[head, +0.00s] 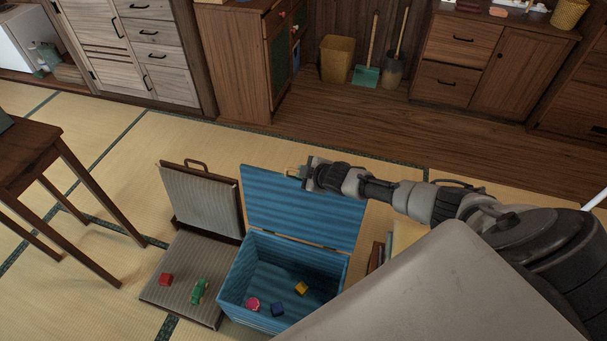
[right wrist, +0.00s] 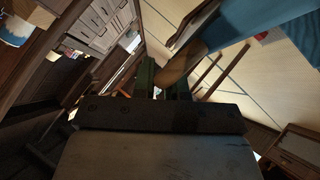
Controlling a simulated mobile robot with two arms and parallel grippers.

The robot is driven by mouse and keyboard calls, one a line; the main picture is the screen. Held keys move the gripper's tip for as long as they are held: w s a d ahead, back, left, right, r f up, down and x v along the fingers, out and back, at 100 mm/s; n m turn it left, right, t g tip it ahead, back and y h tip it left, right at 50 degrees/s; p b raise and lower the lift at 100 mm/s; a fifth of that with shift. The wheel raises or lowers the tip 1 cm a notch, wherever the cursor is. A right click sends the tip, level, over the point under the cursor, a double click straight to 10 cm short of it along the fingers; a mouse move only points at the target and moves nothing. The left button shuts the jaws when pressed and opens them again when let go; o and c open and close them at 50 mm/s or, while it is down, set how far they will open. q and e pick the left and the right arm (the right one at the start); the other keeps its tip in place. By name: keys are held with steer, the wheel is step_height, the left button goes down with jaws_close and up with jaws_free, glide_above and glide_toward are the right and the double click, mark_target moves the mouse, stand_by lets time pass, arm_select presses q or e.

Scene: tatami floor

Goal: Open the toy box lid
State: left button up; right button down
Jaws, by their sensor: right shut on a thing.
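The blue toy box (head: 283,304) stands open on the tatami, with a red-pink toy, a blue block and a yellow block inside. Its blue lid (head: 300,208) stands raised, roughly upright, along the box's far side. My right gripper (head: 298,172) is at the lid's top edge, shut on a small tan tab or handle there; the exact contact is hard to make out. In the right wrist view the fingers (right wrist: 164,82) are close around a brownish rounded piece (right wrist: 184,64), with the blue lid (right wrist: 236,28) beyond. My left gripper is not in view.
A legless floor chair (head: 184,268) holding a red block (head: 166,280) and a green toy (head: 199,291) stands left of the box. A wooden table (head: 28,150) is farther left. Books (head: 377,254) are close on the right. Cabinets line the back.

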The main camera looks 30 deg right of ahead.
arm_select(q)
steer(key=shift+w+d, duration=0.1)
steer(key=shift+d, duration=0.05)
arm_select(e)
steer(key=shift+s+f, duration=0.1)
steer(key=c, duration=1.2)
jaws_free()
steer(key=shift+c, duration=0.2)
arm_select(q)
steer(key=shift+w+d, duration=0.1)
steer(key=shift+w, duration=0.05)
arm_select(e)
steer(key=shift+o, duration=0.4)
steer(key=shift+s, duration=0.15)
steer(key=shift+a+f, duration=0.1)
steer(key=shift+f, duration=0.05)
steer(key=shift+s+r+p, duration=0.35)
steer(key=shift+s+r, duration=0.05)
steer(key=shift+s, duration=0.2)
steer(key=shift+s+r+p, duration=0.45)
steer(key=shift+s+r, duration=0.05)
steer(key=shift+r, duration=0.15)
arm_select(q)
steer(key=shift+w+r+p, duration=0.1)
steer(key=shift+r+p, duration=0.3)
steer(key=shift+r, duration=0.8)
arm_select(e)
steer(key=v, duration=0.8)
steer(key=shift+d+r, duration=0.2)
steer(key=shift+d, duration=0.15)
